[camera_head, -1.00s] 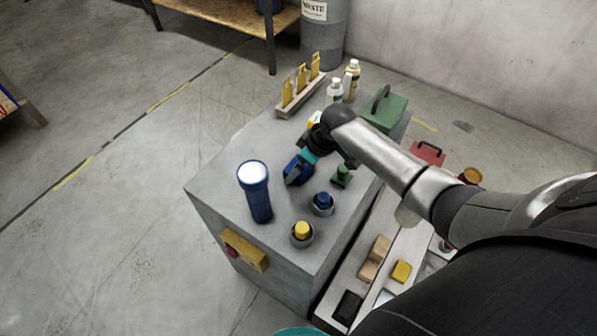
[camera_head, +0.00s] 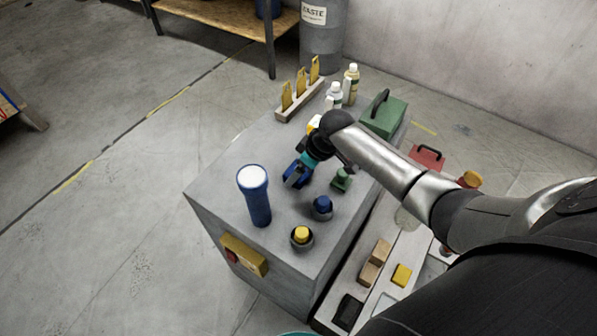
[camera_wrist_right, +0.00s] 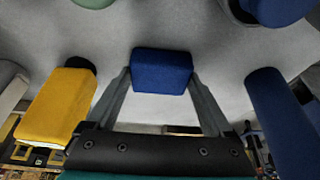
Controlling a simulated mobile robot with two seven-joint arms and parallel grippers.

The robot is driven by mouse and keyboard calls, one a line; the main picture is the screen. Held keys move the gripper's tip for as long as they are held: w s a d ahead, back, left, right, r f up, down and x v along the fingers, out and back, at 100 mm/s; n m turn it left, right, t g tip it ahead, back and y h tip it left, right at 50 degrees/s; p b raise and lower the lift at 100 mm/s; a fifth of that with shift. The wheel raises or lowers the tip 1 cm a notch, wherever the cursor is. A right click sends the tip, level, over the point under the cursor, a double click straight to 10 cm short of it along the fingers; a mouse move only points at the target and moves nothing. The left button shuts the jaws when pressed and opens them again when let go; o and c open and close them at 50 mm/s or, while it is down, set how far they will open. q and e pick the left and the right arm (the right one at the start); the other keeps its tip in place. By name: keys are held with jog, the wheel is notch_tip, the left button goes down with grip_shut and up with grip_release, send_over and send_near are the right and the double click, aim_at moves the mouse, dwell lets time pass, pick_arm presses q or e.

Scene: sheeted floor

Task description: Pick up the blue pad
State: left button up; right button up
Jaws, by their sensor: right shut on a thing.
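The blue pad (camera_wrist_right: 161,71) is a small dark blue block between the two fingers of my right gripper (camera_wrist_right: 161,80) in the right wrist view. The fingers touch it on both sides, so the gripper is shut on it. In the head view the blue pad (camera_head: 292,171) shows at the tip of my right gripper (camera_head: 297,173), over the grey box top (camera_head: 235,165). I cannot tell whether it is clear of the surface. My left gripper is not in view.
A blue cylinder with a white top (camera_head: 255,195) stands nearby. Blue (camera_head: 322,206), yellow (camera_head: 301,237) and green (camera_head: 341,180) pegs stand to the right and front. Bottles (camera_head: 350,82), a yellow-tabbed rack (camera_head: 300,92) and a green case (camera_head: 382,115) are behind. A yellow block (camera_wrist_right: 57,105) is beside my gripper.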

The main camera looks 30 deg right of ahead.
jog(key=shift+r, duration=0.1)
notch_tip(320, 180, up, 20)
jog(key=p, duration=0.6)
